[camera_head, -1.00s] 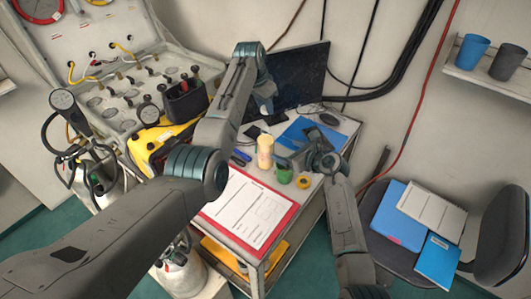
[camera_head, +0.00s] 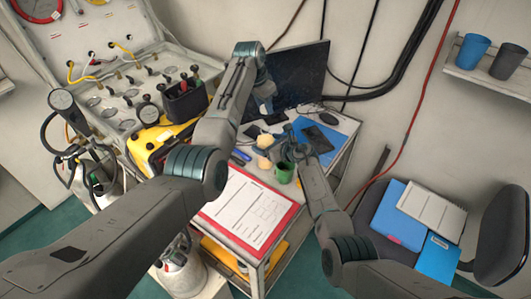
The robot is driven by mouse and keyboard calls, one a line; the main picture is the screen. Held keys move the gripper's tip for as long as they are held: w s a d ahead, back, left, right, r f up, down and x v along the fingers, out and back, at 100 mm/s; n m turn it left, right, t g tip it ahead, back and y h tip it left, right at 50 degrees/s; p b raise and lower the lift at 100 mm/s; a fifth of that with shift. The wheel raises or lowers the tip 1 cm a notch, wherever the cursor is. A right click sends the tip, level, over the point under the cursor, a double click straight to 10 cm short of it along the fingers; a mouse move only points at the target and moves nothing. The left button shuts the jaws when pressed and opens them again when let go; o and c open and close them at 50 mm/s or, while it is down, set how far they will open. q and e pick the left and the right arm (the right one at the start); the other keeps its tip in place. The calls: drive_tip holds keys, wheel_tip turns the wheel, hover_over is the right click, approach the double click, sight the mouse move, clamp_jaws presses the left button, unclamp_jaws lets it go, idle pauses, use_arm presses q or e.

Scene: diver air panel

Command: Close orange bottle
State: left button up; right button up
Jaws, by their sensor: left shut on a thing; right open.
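The pale orange bottle (camera_head: 264,163) stands on the trolley top behind the clipboard. My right gripper (camera_head: 266,150) is open at the bottle, with its fingers across the bottle's middle; I cannot tell if they touch it. The bottle's upper part shows above the fingers. My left gripper (camera_head: 265,107) hangs in front of the monitor, behind and above the bottle. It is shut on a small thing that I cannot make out. No separate cap can be made out.
A green cup (camera_head: 284,173) stands close to the bottle, beside my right gripper. A red clipboard (camera_head: 291,216) lies in front. A blue folder (camera_head: 344,125) with a dark flat device (camera_head: 320,139) lies to the right. The monitor (camera_head: 300,75) stands behind.

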use_arm(q)
drive_tip(key=shift+f, duration=0.1)
use_arm(e)
drive_tip(key=c, duration=1.5)
use_arm(q)
hover_over(266, 127)
drive_tip(key=shift+s+a+f, duration=0.15)
drive_tip(key=shift+a+f, duration=0.05)
drive_tip(key=shift+f, duration=1)
drive_tip(key=shift+s+a+f, duration=0.1)
drive_tip(key=shift+a+f, duration=0.05)
drive_tip(key=shift+f, duration=1.05)
use_arm(e)
drive_tip(key=shift+o, duration=0.3)
use_arm(q)
drive_tip(key=shift+f, duration=0.1)
drive_tip(key=shift+f, duration=0.8)
drive_tip(key=shift+f, duration=0.55)
use_arm(e)
clamp_jaws()
use_arm(q)
drive_tip(key=shift+w+m+g+h, duration=0.1)
drive_tip(key=shift+m+g+h, duration=0.25)
drive_tip(key=shift+m, duration=1.35)
